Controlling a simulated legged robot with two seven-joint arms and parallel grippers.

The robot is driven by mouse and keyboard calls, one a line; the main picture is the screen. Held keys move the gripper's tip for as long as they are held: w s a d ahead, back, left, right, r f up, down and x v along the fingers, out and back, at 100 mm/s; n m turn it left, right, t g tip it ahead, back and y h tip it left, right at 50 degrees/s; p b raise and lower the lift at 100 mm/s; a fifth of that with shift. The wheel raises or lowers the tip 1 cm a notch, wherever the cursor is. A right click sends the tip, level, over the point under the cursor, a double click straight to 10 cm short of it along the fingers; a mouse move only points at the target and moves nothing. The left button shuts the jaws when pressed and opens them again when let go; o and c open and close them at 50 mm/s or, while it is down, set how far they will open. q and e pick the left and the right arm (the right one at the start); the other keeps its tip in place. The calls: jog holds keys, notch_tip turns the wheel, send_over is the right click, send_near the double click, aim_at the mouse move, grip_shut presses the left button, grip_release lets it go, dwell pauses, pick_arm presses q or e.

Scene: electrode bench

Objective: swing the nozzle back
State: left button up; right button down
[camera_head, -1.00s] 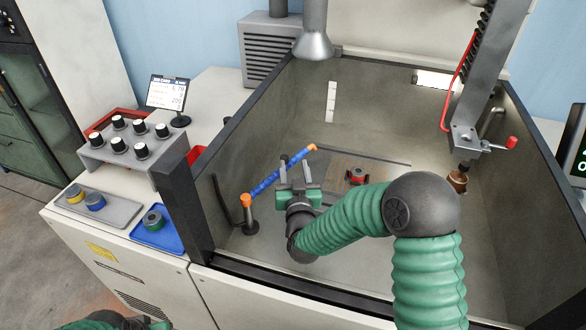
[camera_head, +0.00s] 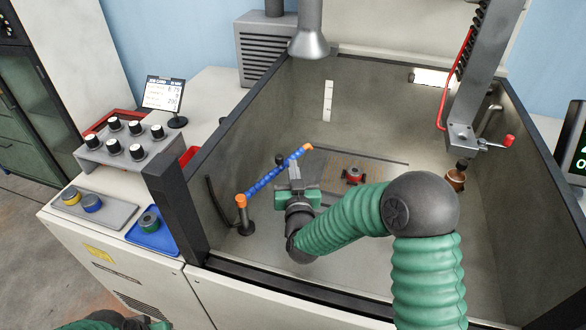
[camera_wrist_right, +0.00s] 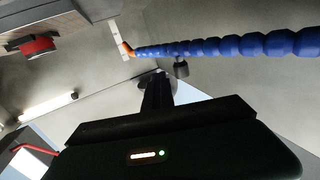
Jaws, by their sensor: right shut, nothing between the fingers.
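The nozzle (camera_head: 275,177) is a blue segmented hose with orange ends. It rises from a dark post at the left of the tank and slants up to the right, its orange tip near the tank's middle. In the right wrist view the blue hose (camera_wrist_right: 225,47) crosses the top, its orange tip toward the left. My right gripper (camera_head: 295,170) is shut and empty, close beside the hose; whether they touch is unclear. It shows dark in the wrist view (camera_wrist_right: 157,88). My left gripper is not clearly seen; only a green piece of my left arm shows at the bottom left.
A red round part (camera_head: 354,176) sits on the plate in the tank. A copper-coloured electrode (camera_head: 456,179) hangs at the right from the machine head (camera_head: 470,135). Dark-edged tank walls (camera_head: 243,117) surround the arm. A blue tray (camera_head: 165,240) and a knob box (camera_head: 122,158) stand outside left.

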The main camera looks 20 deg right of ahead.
jog(key=shift+a, duration=0.3)
jog(key=c, duration=1.8)
grip_release()
jog(key=shift+d, duration=0.15)
jog(key=shift+c, duration=0.2)
jog(key=o, duration=0.6)
